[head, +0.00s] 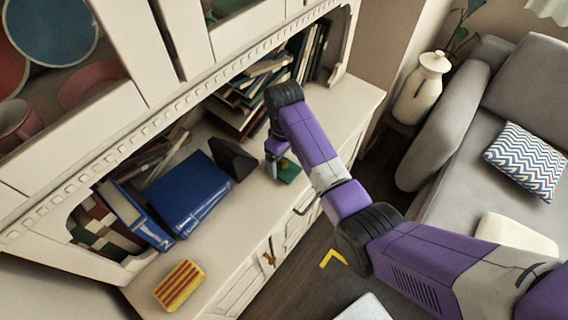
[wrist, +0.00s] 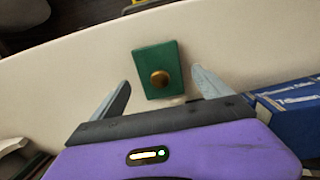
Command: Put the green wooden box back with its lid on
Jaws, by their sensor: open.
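A green lid with a round brass knob (wrist: 159,78) shows from above in the wrist view, on the pale cabinet counter. Whether the green box's body is under it cannot be told from this angle. In the head view the green piece (head: 290,170) is partly hidden behind my gripper (head: 274,170). My gripper also shows in the wrist view (wrist: 158,88), its two grey fingers spread apart on either side of the green piece and not closed on it.
A large blue book (head: 188,194) and a dark wedge-shaped object (head: 232,158) stand to the left on the counter. A yellow-and-red striped block (head: 180,285) lies at the near left end. Books fill the shelf behind. A yellow corner mark (head: 333,259) is on the floor.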

